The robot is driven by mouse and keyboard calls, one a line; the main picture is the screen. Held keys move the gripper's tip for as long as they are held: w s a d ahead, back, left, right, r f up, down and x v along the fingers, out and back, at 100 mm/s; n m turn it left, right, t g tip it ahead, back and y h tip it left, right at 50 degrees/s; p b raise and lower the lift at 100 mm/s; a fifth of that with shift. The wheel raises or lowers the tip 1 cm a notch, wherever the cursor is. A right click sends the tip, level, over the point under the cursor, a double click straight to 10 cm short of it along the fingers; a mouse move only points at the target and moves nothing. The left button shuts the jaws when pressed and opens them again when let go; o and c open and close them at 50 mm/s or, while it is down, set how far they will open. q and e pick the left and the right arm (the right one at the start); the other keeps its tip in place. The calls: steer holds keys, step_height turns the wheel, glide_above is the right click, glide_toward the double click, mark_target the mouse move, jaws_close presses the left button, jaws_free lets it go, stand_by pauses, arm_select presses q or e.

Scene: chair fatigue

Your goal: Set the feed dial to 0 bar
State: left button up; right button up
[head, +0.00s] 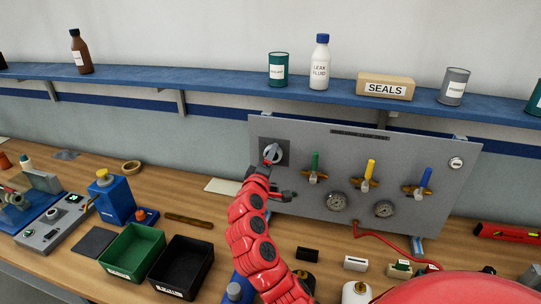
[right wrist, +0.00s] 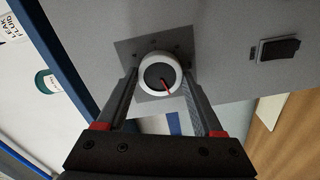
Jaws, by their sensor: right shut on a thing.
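The feed dial (head: 274,152) is a round light knob on a dark square plate at the upper left of the grey panel (head: 310,207). In the right wrist view the dial (right wrist: 158,78) has a white rim, a dark centre and a red pointer line slanting to the picture's lower right. My right gripper (head: 266,165) reaches it from below on the red arm. In the right wrist view my right gripper (right wrist: 160,84) has one finger on each side of the dial and is shut on it. I cannot read the scale marks. My left gripper is not in view.
Green (head: 315,165), yellow (head: 369,172) and blue (head: 424,182) valve handles and two gauges (head: 336,201) sit to the right on the panel. A blue shelf (head: 220,84) with bottles and cans runs above. Green (head: 133,250) and black (head: 183,265) bins stand on the bench left of my arm.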

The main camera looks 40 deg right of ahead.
steer(key=n+p, duration=0.2)
steer(key=n, duration=0.3)
steer(key=shift+n+p, duration=0.35)
steer(key=shift+n, duration=0.15)
steer(key=o, duration=1.4)
steer(key=shift+a, duration=0.1)
steer(key=b+v, duration=0.7)
steer(key=v, duration=1)
steer(key=shift+s, duration=0.2)
